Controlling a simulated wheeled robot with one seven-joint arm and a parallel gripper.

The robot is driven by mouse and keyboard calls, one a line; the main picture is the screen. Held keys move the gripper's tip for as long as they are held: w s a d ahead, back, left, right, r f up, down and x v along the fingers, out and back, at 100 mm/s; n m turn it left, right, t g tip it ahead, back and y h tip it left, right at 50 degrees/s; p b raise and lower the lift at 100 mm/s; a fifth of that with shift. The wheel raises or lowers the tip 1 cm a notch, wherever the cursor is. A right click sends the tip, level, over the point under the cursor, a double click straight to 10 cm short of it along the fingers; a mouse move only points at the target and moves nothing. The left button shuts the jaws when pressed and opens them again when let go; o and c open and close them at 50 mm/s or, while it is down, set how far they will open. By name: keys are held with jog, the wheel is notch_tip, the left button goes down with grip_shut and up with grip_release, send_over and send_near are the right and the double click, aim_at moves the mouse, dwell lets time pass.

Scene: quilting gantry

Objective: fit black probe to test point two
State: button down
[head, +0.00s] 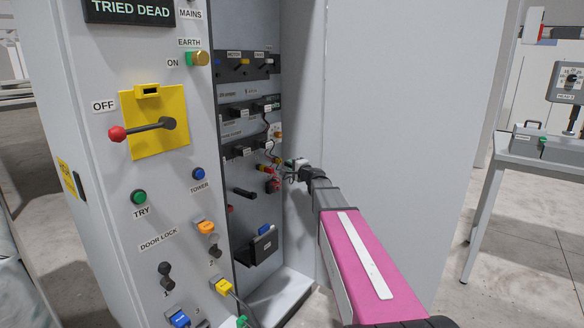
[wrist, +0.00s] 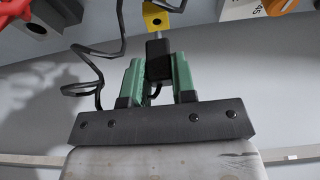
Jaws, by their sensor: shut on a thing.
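My gripper (wrist: 157,78) has green fingers, shut on the black probe (wrist: 158,60), a dark block with a thin black cable. In the wrist view a yellow block (wrist: 155,20) with a dark round hole lies just beyond the probe's far end. I cannot tell whether the two touch, or whether this block is test point two. In the head view my gripper (head: 294,165) is inside the open cabinet, close to small yellow and red parts (head: 264,168). The probe cannot be made out there.
A red part (wrist: 18,8) and a dark block (wrist: 37,25) are at the wrist view's upper left; an orange knob (wrist: 278,6) is upper right. The cabinet's side wall (head: 302,90) stands close to my gripper. Black cables hang nearby. A black holder (head: 262,247) sits lower down.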

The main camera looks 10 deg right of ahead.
jog(key=shift+w+a, duration=0.95)
dwell(0.9)
jog(key=c, duration=0.9)
grip_release()
jog(key=shift+o, duration=0.2)
jog(key=shift+s, duration=0.1)
jog(key=v, duration=1)
jog(key=shift+s, duration=0.3)
jog(key=shift+d, duration=0.15)
